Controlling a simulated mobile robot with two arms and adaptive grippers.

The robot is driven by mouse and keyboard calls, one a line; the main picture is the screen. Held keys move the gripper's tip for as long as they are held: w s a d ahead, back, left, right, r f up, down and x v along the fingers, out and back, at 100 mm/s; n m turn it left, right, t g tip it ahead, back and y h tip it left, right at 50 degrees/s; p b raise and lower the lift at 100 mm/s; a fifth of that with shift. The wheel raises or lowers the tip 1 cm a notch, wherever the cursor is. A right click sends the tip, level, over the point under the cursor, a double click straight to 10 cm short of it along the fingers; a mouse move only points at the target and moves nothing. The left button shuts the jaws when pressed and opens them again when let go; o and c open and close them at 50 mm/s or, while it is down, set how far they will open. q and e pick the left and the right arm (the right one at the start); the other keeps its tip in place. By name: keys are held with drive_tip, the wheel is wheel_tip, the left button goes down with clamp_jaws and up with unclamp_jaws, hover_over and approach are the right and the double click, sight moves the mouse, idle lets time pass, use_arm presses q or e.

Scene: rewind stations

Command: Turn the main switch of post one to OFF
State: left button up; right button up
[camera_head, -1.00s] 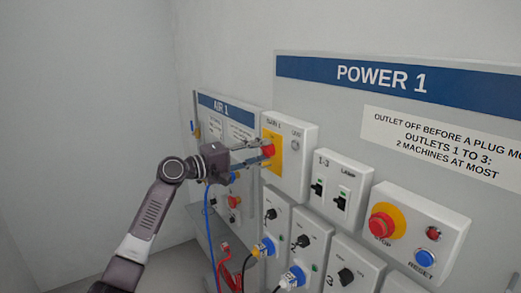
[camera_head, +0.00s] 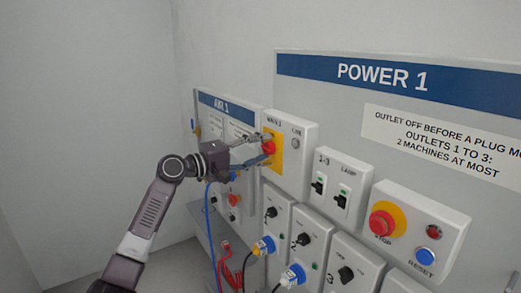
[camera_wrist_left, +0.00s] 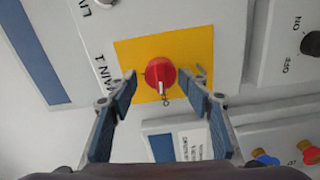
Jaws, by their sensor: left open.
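The main switch of post one is a red rotary knob (camera_head: 268,147) on a yellow plate (camera_head: 278,151), on a white box marked MAIN 1 (camera_head: 297,160). In the left wrist view the red knob (camera_wrist_left: 160,74) sits between my fingers, with its white pointer mark toward the bottom of the picture. My left gripper (camera_head: 265,148) is open, one finger on each side of the knob. In the wrist view both fingers of the left gripper (camera_wrist_left: 160,82) stand apart from the knob. The plate's lettering is partly hidden. My right gripper is not in view.
Right of the main box are a breaker box (camera_head: 333,190) and a box with a red STOP button (camera_head: 382,223). Outlet boxes with black knobs and plugs (camera_head: 263,246) sit below. The AIR 1 panel (camera_head: 228,112) is behind my gripper. The left side is free.

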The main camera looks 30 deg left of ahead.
use_arm(q)
drive_tip(key=v, duration=0.8)
idle(0.4)
drive_tip(key=w+d+m+p, duration=0.1)
drive_tip(key=w+m, duration=0.1)
drive_tip(key=m, duration=0.3)
drive_tip(key=w+d+m+p, duration=0.1)
drive_tip(key=w+m, duration=0.1)
drive_tip(key=m, duration=0.3)
drive_tip(key=w+d+m, duration=0.1)
drive_tip(key=w+m, duration=0.2)
drive_tip(key=m, duration=0.2)
drive_tip(key=shift+d+r+p, duration=0.1)
drive_tip(key=shift+r+p, duration=0.15)
drive_tip(key=shift+p, duration=0.15)
drive_tip(key=shift+w+d+f, duration=0.15)
drive_tip(key=shift+w+f, duration=0.05)
drive_tip(key=shift+w, duration=0.2)
